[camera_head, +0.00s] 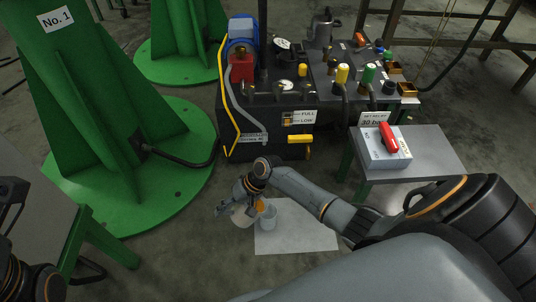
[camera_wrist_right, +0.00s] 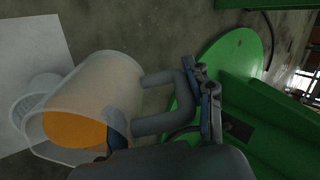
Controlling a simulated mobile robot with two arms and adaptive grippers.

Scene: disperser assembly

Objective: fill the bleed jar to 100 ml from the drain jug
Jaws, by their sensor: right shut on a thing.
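The drain jug (camera_head: 241,216) is a translucent vessel with orange liquid (camera_wrist_right: 75,130) in it. My right gripper (camera_wrist_right: 208,100) is shut on the jug's handle (camera_wrist_right: 165,82). In the head view my right gripper (camera_head: 238,196) is above and left of the white sheet. The jug is tilted, and its liquid lies toward the mouth end. The bleed jar (camera_head: 268,220) is a clear cup on the sheet, close beside the jug; it also shows behind the jug in the right wrist view (camera_wrist_right: 28,98). I cannot read its level. Only a dark part of my left arm shows at lower left.
The white sheet (camera_head: 298,237) lies on the floor. A dark machine (camera_head: 265,140) with hoses and valves stands behind. A grey table (camera_head: 430,155) with a red-levered box (camera_head: 383,150) is at right. A green column base (camera_head: 165,205) is at left.

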